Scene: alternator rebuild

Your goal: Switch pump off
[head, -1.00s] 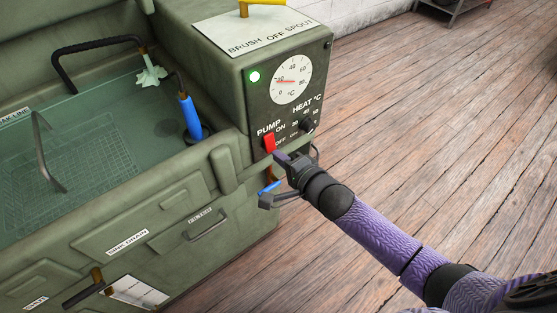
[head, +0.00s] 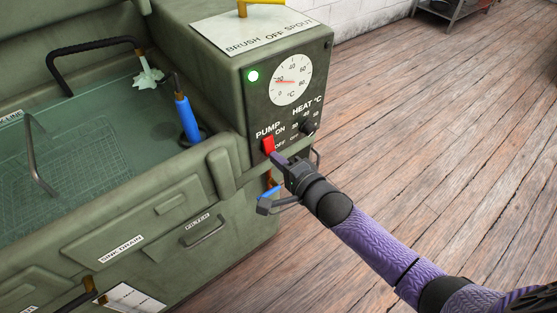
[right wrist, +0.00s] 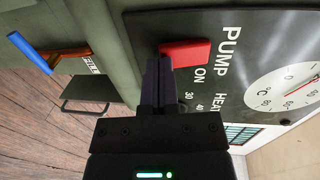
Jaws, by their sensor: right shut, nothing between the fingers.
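The red pump switch (head: 268,146) sits on the dark control panel (head: 298,106), beside the words PUMP, ON and OFF. It also shows in the right wrist view (right wrist: 186,53). A green lamp (head: 253,76) above it is lit. My right gripper (head: 278,158) is shut and empty, its fingertips at the lower side of the switch. In the right wrist view the tips (right wrist: 158,62) are right at the switch's edge; whether they touch it I cannot tell. My left gripper is not in view.
A temperature dial (head: 291,81) and a heat knob (head: 308,127) are on the same panel. The green wash tank (head: 195,160) holds a blue-handled brush (head: 187,119). A blue lever (head: 268,196) and a drawer handle are below. Wooden floor (head: 430,130) is free at right.

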